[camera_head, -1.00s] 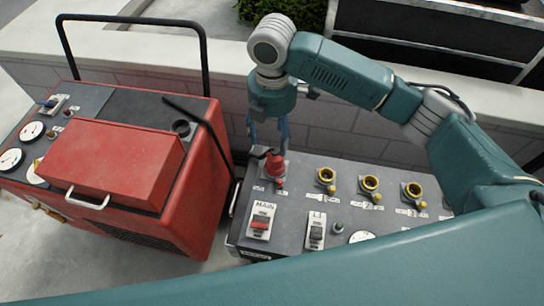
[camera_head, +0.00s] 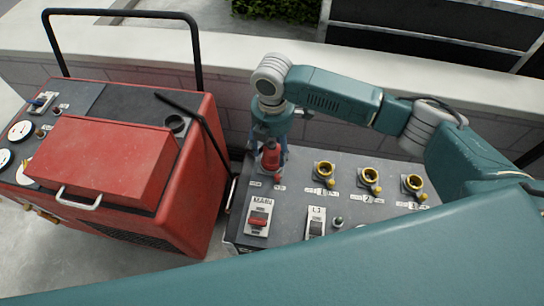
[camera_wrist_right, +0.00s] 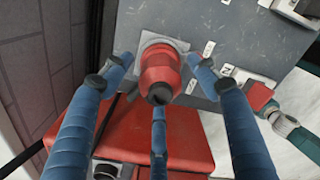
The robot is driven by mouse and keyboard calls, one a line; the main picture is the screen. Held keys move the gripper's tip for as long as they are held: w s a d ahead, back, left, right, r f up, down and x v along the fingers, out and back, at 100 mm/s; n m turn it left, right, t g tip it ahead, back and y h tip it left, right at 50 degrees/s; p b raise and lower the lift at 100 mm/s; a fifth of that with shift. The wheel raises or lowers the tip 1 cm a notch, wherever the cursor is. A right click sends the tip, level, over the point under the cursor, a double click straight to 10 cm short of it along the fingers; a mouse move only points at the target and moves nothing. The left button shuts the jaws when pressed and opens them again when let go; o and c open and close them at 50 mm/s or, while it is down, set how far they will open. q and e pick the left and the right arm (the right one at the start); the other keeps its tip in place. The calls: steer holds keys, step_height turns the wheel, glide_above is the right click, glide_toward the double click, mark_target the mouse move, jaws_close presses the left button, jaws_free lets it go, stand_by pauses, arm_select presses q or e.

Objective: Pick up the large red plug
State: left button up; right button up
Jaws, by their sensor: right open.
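The large red plug (camera_head: 271,157) stands in a socket at the left end of the grey power panel (camera_head: 298,172). In the right wrist view the plug (camera_wrist_right: 160,76) is seen from above, with its dark top end towards the camera. My right gripper (camera_wrist_right: 158,88) is open, its blue fingers spread around the plug on several sides with gaps visible. In the head view the gripper is behind and over the plug, and the fingers are partly hidden by it. My left gripper is not in view.
A red machine (camera_head: 115,160) with a black handle bar stands close to the left of the panel. Several yellow-rimmed sockets (camera_head: 369,176) lie right of the plug. The MAIN switch (camera_head: 258,217) is in front. A low wall (camera_head: 225,92) runs behind.

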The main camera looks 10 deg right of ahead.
steer(key=shift+f, duration=0.7)
steer(key=shift+r, duration=0.1)
steer(key=c, duration=1.5)
